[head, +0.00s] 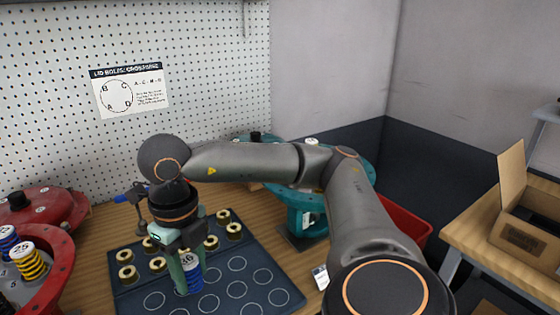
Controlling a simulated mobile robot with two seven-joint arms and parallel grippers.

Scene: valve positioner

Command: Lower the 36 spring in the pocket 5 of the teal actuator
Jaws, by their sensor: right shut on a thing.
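The 36 spring (195,282) is blue with a pale top marked 36. It stands upright in the grip of my right gripper (189,264), over the dark mat (262,263); I cannot tell whether its foot touches the mat. The right gripper is shut on it, with green fingers on its sides. The teal actuator (305,222) stands behind my right arm at the back of the table. The arm covers much of it, so pocket 5 cannot be made out. My left gripper is not in view.
Several yellow-and-black nuts or springs (234,231) stand on the mat's circles; its right-hand circles are empty. A red actuator (40,268) with springs is at left. A red bin (405,222) and a cardboard box (525,235) are at right. A pegboard (215,90) closes the back.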

